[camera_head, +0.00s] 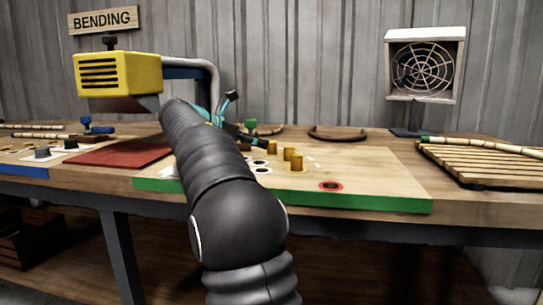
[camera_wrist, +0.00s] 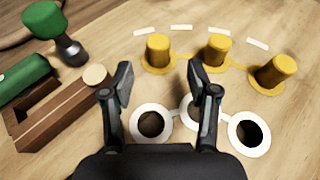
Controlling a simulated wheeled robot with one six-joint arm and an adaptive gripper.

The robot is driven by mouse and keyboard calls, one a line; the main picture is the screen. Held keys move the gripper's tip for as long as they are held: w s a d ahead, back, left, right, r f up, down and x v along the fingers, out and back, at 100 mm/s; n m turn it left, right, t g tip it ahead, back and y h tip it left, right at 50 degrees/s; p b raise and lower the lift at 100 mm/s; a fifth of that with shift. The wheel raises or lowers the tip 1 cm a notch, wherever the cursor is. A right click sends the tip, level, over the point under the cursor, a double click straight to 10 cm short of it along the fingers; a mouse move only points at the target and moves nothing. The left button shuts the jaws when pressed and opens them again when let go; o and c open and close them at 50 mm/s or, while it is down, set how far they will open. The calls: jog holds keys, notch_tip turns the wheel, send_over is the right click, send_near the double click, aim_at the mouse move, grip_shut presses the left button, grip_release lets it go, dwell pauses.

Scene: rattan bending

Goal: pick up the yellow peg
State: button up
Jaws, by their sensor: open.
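Three yellow pegs stand in a row on the wooden bench in the wrist view: a left peg (camera_wrist: 157,50), a middle peg (camera_wrist: 216,50) and a right peg (camera_wrist: 273,72). Yellow pegs also show in the head view (camera_head: 297,162). My gripper (camera_wrist: 160,82) is open, its two fingers apart with nothing between them. The fingertips are on the near side of the left and middle pegs, and I see no contact. In the head view my arm hides part of the bench, and the gripper shows only partly behind it.
Dark holes with white rings (camera_wrist: 151,124) lie beneath and beside the fingers. A wooden clamp block (camera_wrist: 60,110) and a green-handled tool (camera_wrist: 50,30) are at left. In the head view, a red-ringed hole (camera_head: 331,186), a slatted rack (camera_head: 480,165) and a yellow machine (camera_head: 118,75) surround the area.

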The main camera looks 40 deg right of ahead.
aim_at(272, 150)
jog(key=shift+r+b+x, duration=0.15)
jog(key=shift+b+x, duration=0.1)
jog(key=shift+x, duration=1.1)
jog(key=shift+r+b+x, duration=0.15)
jog(key=shift+b+x, duration=0.1)
jog(key=shift+x, duration=1.15)
jog(key=shift+w, duration=0.1)
jog(key=c, duration=1.1)
